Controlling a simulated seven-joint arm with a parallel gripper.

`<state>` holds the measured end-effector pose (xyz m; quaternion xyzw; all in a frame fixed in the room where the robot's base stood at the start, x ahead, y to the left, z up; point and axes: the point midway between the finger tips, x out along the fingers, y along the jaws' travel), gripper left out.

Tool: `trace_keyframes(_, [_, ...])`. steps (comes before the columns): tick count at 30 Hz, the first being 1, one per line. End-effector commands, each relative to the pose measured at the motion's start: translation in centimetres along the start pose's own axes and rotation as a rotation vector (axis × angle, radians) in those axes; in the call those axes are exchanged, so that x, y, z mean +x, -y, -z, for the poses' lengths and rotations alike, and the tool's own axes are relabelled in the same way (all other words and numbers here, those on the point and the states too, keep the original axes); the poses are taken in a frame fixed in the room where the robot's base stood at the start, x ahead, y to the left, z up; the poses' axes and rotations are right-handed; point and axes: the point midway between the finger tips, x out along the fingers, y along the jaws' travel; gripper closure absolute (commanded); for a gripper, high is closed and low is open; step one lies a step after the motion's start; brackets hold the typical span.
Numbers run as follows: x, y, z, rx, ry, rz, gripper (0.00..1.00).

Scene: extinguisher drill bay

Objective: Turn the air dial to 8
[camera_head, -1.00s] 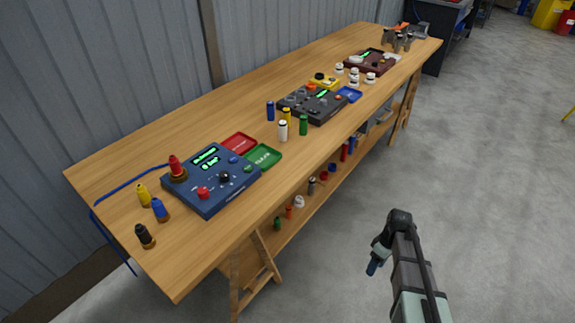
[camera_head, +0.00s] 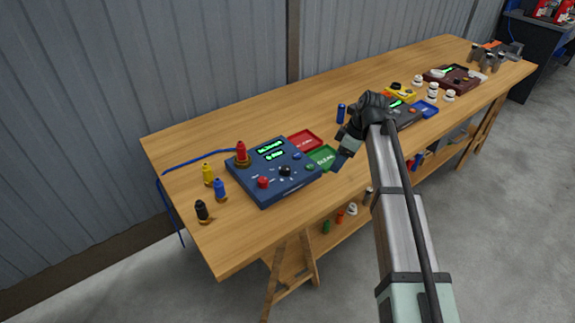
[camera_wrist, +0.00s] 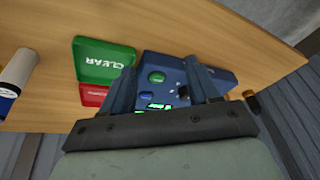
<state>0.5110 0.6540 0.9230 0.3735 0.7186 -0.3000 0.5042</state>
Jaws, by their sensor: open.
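A blue control box (camera_head: 272,189) sits on the near left part of the bench, with two lit green displays (camera_head: 271,149). A black pointer knob (camera_head: 285,171), with white markings around it, is on its top face; I cannot read whether it is the air dial or where it points. The black knob (camera_wrist: 181,91) also shows in the wrist view, between the fingers and partly covered. My gripper (camera_head: 341,159) is open and empty, in the air right of the box, apart from the knob. In the wrist view, the finger pair (camera_wrist: 161,68) frames part of the box.
Yellow (camera_head: 208,174), blue (camera_head: 220,189) and black (camera_head: 202,211) plugs stand left. Another console (camera_head: 405,116) is partly behind my arm.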

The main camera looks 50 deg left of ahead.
Motion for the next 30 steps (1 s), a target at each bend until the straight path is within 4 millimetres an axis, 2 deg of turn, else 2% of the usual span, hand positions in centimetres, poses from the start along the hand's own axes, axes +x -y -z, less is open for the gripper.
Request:
trace_keyframes(1, [-1.1, 0.5, 3.0, -0.011, -0.016, -0.003, 0.4])
trace_keyframes(3, [-2.1, 1.4, 6.1, -0.014, -0.034, -0.004, 0.4])
trace_keyframes(6, [-3.4, 2.5, 9.4, -0.017, -0.055, -0.003, 0.4])
trace_keyframes(9, [-4.1, 3.2, 11.4, -0.019, -0.068, -0.002, 0.4])
trace_keyframes(13, [-4.2, 3.6, 12.3, -0.018, -0.074, 0.0, 0.4])
trace_keyframes(17, [-3.1, 3.7, 12.4, -0.018, -0.074, 0.0, 0.4])
trace_keyframes(30, [4.4, 3.6, 12.9, -0.018, -0.073, 0.001, 0.4])
